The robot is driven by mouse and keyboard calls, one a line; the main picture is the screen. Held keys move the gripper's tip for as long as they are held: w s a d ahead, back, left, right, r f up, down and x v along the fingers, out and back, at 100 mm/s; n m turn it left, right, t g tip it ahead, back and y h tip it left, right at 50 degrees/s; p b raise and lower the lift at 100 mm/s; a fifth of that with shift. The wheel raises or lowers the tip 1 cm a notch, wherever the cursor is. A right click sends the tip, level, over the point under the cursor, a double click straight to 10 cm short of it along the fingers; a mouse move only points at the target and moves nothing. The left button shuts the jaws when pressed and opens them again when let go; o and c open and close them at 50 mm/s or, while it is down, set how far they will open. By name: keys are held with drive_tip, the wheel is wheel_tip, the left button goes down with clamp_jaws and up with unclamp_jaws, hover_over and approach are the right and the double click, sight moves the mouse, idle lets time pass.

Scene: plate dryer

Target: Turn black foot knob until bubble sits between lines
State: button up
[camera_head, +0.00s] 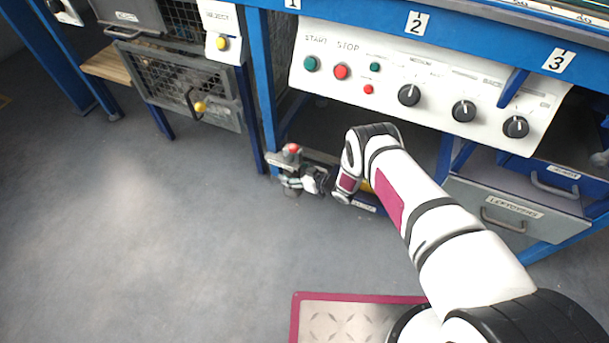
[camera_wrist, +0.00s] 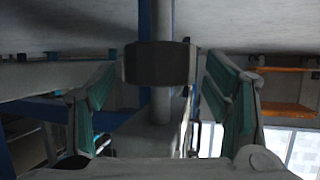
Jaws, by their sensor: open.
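The black foot knob (camera_wrist: 162,63) shows in the wrist view as a dark, short cylinder at the bottom of a grey post. My gripper (camera_wrist: 164,84) is open, with one teal-padded finger on each side of the knob. Whether the pads touch it I cannot tell. In the head view my gripper (camera_head: 290,184) is low, beside the foot of a blue frame leg (camera_head: 262,95). The knob is hidden there. I cannot make out the bubble or its lines in either view.
A white control panel (camera_head: 430,75) with knobs and buttons is above my arm. A mesh-fronted drawer (camera_head: 190,90) is at the left and a grey drawer (camera_head: 515,212) at the right. A red-edged floor plate (camera_head: 345,320) lies in front. The grey floor (camera_head: 130,230) at left is clear.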

drive_tip(key=v, duration=1.1)
drive_tip(key=shift+s+d, duration=0.1)
drive_tip(key=shift+s, duration=0.05)
